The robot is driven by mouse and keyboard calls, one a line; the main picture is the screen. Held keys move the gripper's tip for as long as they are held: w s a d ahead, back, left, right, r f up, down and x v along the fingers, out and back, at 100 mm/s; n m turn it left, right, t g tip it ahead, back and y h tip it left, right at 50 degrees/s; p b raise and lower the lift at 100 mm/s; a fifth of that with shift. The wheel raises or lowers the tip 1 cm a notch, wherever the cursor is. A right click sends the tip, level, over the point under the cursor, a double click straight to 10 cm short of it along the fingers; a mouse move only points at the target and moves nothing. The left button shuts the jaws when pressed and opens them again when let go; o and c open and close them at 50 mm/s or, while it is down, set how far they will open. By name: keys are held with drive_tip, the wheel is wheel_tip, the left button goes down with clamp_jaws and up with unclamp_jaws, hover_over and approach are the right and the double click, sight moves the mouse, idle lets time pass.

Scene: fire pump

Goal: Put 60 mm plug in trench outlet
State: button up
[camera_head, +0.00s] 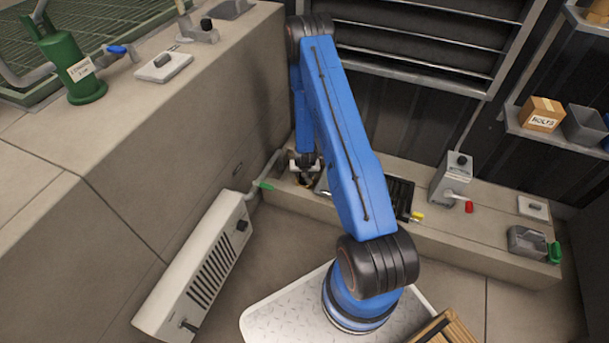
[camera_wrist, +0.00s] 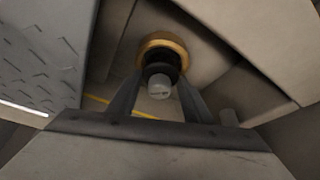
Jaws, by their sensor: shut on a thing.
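My gripper (camera_head: 304,168) points down at the left end of the low ledge, partly screened by my blue arm. In the wrist view my gripper (camera_wrist: 160,78) is shut on the plug (camera_wrist: 159,88), which shows a grey knob and a black body. A brass ring (camera_wrist: 152,41) lies just beyond the black body, in line with it. It looks like the trench outlet's rim, but I cannot tell whether the plug is inside it or only in front of it.
The ledge (camera_head: 480,243) carries a dark grating (camera_head: 401,194), a grey box with a red handle (camera_head: 456,178) and a small grey tray (camera_head: 526,241). A white heater (camera_head: 197,270) stands left. A high concrete wall (camera_head: 150,130) rises close left of my gripper.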

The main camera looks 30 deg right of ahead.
drive_tip(key=shift+f, duration=0.6)
drive_tip(key=o, duration=1.2)
drive_tip(key=shift+c, duration=0.2)
